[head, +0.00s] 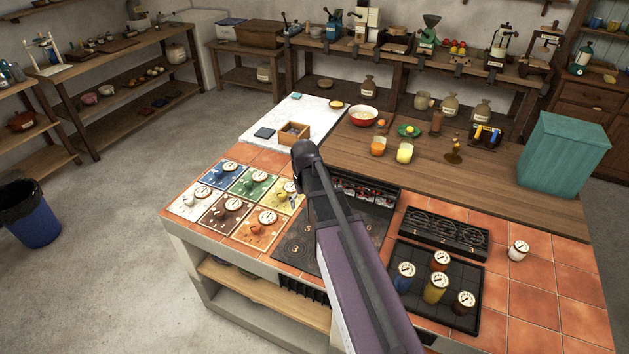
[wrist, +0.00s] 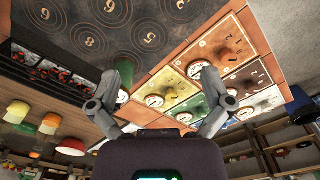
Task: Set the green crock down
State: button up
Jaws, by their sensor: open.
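My gripper (wrist: 162,70) is open in the wrist view, its two grey fingers spread apart over the seam between the hob and the coloured tiles. A small green shape (wrist: 122,97) shows by the left finger; it looks like the green crock, but most of it is hidden and I cannot tell whether it touches the finger. In the head view my wrist hides the area under the gripper, and I cannot make out a green crock there. The green tile (head: 247,188) lies among the coloured tiles left of my arm.
Several dial-topped crocks stand on the black rack, including a blue crock (head: 403,281) and a yellow crock (head: 434,291). A white crock (head: 517,252) stands on bare orange tiles. A wooden box (head: 293,132) and a teal bin (head: 562,155) stand farther back.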

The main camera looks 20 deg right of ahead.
jog(key=s+a, duration=0.6)
jog(key=s, duration=0.7)
